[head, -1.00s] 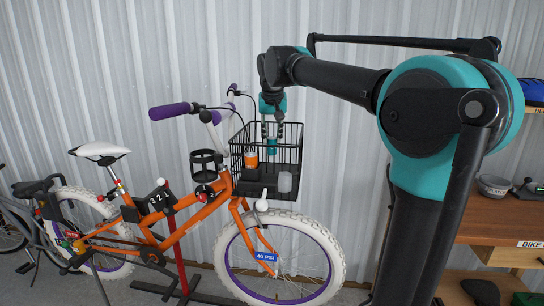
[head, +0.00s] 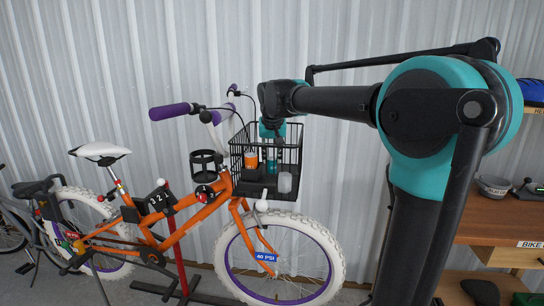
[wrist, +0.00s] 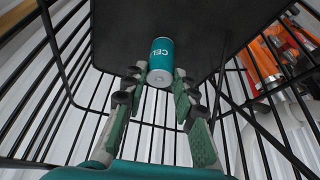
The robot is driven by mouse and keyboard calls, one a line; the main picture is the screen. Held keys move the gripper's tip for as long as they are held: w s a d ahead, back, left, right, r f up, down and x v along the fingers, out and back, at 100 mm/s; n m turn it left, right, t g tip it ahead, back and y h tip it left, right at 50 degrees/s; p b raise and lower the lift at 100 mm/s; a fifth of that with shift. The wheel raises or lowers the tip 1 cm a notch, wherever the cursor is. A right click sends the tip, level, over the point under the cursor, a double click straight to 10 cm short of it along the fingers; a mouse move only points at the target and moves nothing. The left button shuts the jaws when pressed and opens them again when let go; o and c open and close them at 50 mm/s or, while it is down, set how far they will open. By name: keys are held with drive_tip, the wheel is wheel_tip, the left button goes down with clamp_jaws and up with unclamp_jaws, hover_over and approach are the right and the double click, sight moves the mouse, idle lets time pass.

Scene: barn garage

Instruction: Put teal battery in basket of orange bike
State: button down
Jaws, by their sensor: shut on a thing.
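The teal battery (wrist: 160,58), a cylinder with a pale end and white lettering, is between the fingertips of my gripper (wrist: 158,80) in the wrist view. In the head view the battery (head: 271,166) shows low inside the black wire basket (head: 297,148), at the front of the orange bike (head: 175,235). My gripper (head: 272,150) reaches down into the basket from above, shut on the battery. The dark basket floor (wrist: 120,25) lies close beyond the battery; I cannot tell whether they touch.
The basket's wire walls surround my gripper. A corrugated wall (head: 60,60) stands behind, and a wooden shelf (head: 500,220) is at right.

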drive_tip(key=c, duration=1.2)
unclamp_jaws()
drive_tip(key=shift+r, duration=0.1)
drive_tip(key=v, duration=1.2)
